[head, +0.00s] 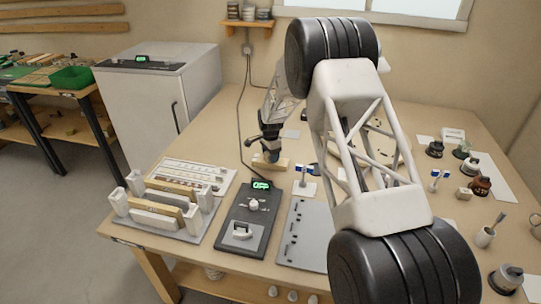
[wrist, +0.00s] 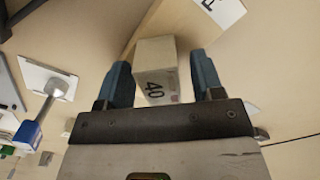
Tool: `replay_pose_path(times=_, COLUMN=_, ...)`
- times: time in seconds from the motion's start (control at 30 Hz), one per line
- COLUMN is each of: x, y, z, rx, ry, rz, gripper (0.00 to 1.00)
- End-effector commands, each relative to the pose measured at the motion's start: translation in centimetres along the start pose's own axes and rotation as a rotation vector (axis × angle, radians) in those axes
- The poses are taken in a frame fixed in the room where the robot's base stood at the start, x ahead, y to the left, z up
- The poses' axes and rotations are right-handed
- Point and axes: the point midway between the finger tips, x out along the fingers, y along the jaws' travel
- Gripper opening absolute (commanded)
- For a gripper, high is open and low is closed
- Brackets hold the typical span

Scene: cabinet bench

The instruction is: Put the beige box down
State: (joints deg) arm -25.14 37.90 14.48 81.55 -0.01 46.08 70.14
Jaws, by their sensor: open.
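The beige box (wrist: 155,60) is a small pale block marked "40", seen in the wrist view between my gripper's fingers. My gripper (wrist: 163,82) is open, with one blue-grey finger on each side of the box. There is a gap on the right side of the box; the left finger is very close, and I cannot tell if it touches. In the head view my gripper (head: 268,152) is low over the middle of the bench, at a tan wooden piece (head: 277,165). The box's underside is hidden.
A grey device with an "OFF" display (head: 247,220) and a grey panel (head: 303,235) lie nearer the front. A white rack (head: 165,208) stands at the front left. Several jars (head: 472,165) stand at right.

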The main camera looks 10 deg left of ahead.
Motion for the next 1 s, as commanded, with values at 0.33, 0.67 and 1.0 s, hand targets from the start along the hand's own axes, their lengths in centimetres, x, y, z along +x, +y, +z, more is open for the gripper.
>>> replay_pose_path(times=0.33, x=-2.8, y=0.0, z=0.0, rx=0.0, ry=0.001, rz=-0.002, gripper=0.61)
replay_pose_path(times=0.67, x=-7.9, y=0.0, z=0.0, rx=0.0, ry=0.001, rz=-0.001, gripper=0.61)
replay_pose_path(times=1.0, x=-11.7, y=0.0, z=0.0, rx=0.0, ry=0.0, rz=-0.001, gripper=0.61)
